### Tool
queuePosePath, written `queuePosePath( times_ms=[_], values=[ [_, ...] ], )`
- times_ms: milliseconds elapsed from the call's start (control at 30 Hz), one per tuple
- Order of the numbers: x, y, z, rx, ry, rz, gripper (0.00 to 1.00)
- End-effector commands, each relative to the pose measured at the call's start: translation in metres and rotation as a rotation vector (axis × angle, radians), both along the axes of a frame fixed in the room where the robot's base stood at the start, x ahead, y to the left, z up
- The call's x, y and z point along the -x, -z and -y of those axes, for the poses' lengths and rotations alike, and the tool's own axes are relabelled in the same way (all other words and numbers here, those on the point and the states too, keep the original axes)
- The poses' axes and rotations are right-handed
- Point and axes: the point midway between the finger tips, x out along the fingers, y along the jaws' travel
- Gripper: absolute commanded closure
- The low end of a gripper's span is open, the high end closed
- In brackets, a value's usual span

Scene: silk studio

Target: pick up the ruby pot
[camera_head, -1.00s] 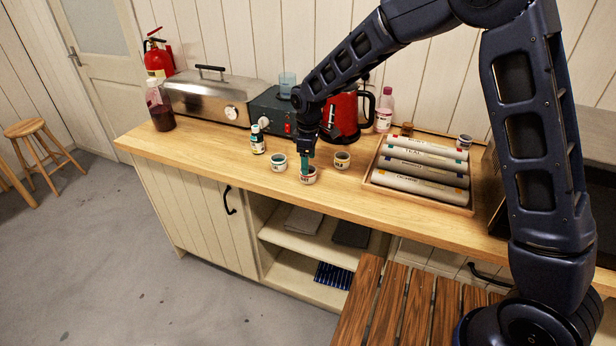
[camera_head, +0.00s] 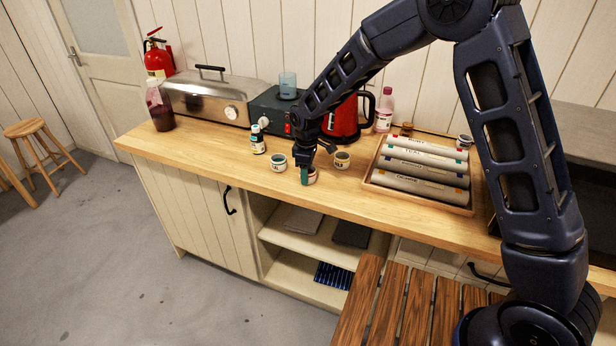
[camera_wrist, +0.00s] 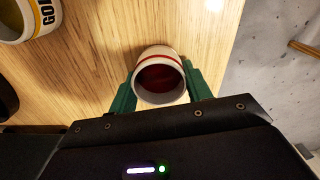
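The ruby pot (camera_head: 312,175) is a small white pot with a red band, upright on the wooden counter. In the wrist view the pot (camera_wrist: 160,62) shows dark red inside. My gripper (camera_head: 307,177) is down at the pot. In the wrist view, my gripper's green fingers (camera_wrist: 161,82) are apart, one on each side of the pot. I cannot see clearly whether they touch it. One finger hides part of the pot in the head view.
A small bottle (camera_head: 257,140) is farther left. A wooden tray (camera_head: 468,209) of labelled rolls is at right. The red kettle (camera_head: 345,118) stands behind.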

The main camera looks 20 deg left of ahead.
Motion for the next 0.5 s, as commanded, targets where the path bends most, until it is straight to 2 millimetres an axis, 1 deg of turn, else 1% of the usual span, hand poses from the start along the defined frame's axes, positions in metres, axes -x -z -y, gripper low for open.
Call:
queuePosePath(
  times_ms=[33,67,333,433,500],
  values=[
    [0.000,0.000,0.000,0.000,0.000,0.000,0.72],
    [0.000,0.000,0.000,0.000,0.000,0.000,0.75],
    [0.000,-0.002,0.000,-0.001,0.000,0.000,0.75],
    [-0.001,-0.008,0.000,-0.002,0.001,0.001,0.75],
    [-0.001,-0.017,0.000,-0.002,0.002,0.001,0.75]
  ],
)
